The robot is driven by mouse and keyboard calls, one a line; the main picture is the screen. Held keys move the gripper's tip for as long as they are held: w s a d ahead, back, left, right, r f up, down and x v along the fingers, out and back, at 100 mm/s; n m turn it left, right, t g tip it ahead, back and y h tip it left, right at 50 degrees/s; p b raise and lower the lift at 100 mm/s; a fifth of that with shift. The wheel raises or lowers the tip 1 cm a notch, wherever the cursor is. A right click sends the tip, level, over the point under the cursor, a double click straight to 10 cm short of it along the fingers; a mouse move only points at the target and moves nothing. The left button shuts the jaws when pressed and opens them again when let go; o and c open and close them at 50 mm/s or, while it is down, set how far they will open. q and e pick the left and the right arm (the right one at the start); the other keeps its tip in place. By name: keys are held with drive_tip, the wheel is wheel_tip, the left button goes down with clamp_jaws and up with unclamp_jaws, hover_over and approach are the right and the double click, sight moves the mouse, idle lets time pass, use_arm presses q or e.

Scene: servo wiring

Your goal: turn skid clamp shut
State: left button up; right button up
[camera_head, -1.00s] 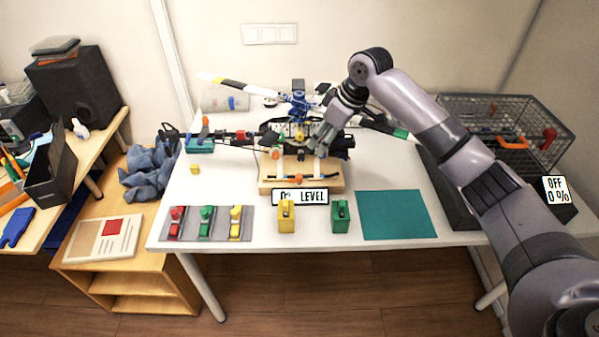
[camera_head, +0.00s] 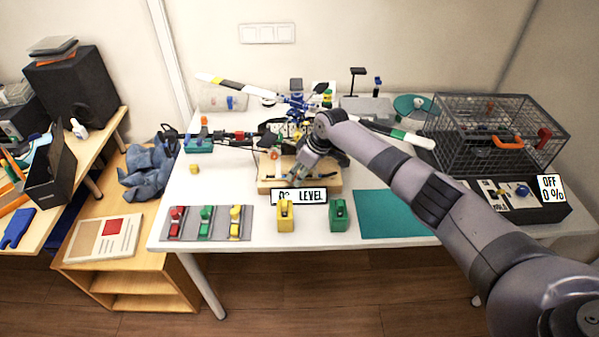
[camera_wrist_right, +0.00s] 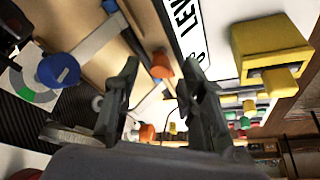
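My right gripper (camera_head: 299,178) is low over the wooden stand (camera_head: 265,187) under the model helicopter (camera_head: 297,103). In the right wrist view its two fingers (camera_wrist_right: 160,68) are apart. An orange knob (camera_wrist_right: 162,65) shows between the fingertips; whether they touch it I cannot tell. A second orange knob (camera_wrist_right: 147,132) shows lower down between the fingers. Which part is the skid clamp is not clear; the orange knobs sit by the skid bars. The gripper hides part of the stand in the head view. My left gripper is not in view.
A level sign (camera_head: 299,196) stands at the stand's front. Yellow (camera_head: 285,216) and green (camera_head: 338,216) blocks stand before it. A wire cage (camera_head: 497,135) is at the right. A blue knob on a dial (camera_wrist_right: 58,70) is near the fingers. The teal mat (camera_head: 393,214) is clear.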

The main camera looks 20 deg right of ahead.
drive_tip(key=shift+w+a+f, duration=0.1)
drive_tip(key=shift+f, duration=0.2)
clamp_jaws()
idle(0.4)
